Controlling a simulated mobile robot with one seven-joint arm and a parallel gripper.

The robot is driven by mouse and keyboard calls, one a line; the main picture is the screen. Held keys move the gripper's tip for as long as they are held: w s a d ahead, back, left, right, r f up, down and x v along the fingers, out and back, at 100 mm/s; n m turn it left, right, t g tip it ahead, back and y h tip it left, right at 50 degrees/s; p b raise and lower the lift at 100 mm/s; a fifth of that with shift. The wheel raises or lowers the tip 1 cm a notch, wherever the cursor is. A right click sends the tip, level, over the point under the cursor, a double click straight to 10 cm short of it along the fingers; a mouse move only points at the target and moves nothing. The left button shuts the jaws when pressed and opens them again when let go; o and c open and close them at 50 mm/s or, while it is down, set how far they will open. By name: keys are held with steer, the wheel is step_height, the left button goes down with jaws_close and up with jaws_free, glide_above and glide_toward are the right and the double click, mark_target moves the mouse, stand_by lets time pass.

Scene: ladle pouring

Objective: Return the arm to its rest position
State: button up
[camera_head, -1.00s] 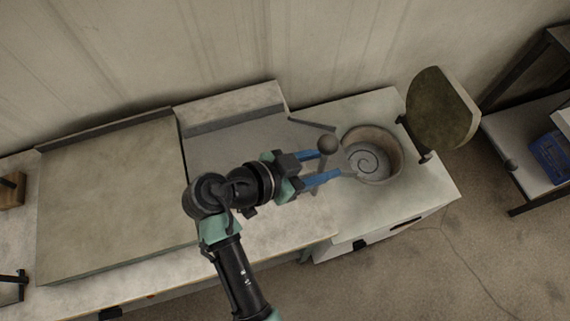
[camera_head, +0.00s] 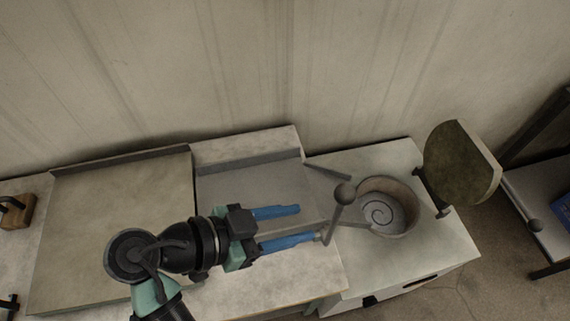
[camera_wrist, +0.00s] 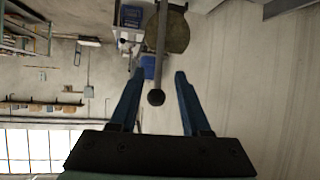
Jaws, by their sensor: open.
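My gripper (camera_head: 308,223) has two blue fingers spread apart with nothing between them. It points right over the counter. A grey ladle handle (camera_head: 334,215) with a dark ball on its end (camera_head: 345,194) stands just beyond the fingertips. The lower finger's tip looks very close to the handle; I cannot tell whether they touch. A thin part runs from the handle to a round pot (camera_head: 362,192), which has a dark spiral inside. In the wrist view the fingers (camera_wrist: 160,74) are apart, and the ball (camera_wrist: 156,97) shows in the gap.
A round dark lid (camera_head: 458,165) stands tilted up at the pot's right. A raised flat panel (camera_head: 110,220) covers the counter's left. A wall runs behind. A shelf unit with a blue box (camera_head: 564,212) is at far right.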

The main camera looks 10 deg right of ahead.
steer(key=w+a+r+n+t+y, duration=0.2)
steer(key=w+r+n+t+y, duration=0.15)
steer(key=w+r+t, duration=0.4)
steer(key=w+a+r+n+t+y, duration=0.1)
steer(key=w+r+n+t+y, duration=0.25)
steer(key=w+r, duration=0.65)
steer(key=s+r+n+t+y, duration=0.1)
steer(key=s+r+t, duration=0.3)
steer(key=r, duration=0.6)
steer(key=s+a+r+n+t+y, duration=0.1)
steer(key=s+r+n+t, duration=0.3)
steer(key=r, duration=0.7)
steer(key=s+r+n+t+y, duration=0.2)
steer(key=s+r+t, duration=0.3)
steer(key=r, duration=0.5)
steer(key=shift+s+a+r+n+y, duration=0.25)
steer(key=shift+s+a+n+y, duration=0.15)
steer(key=shift+s+y, duration=0.1)
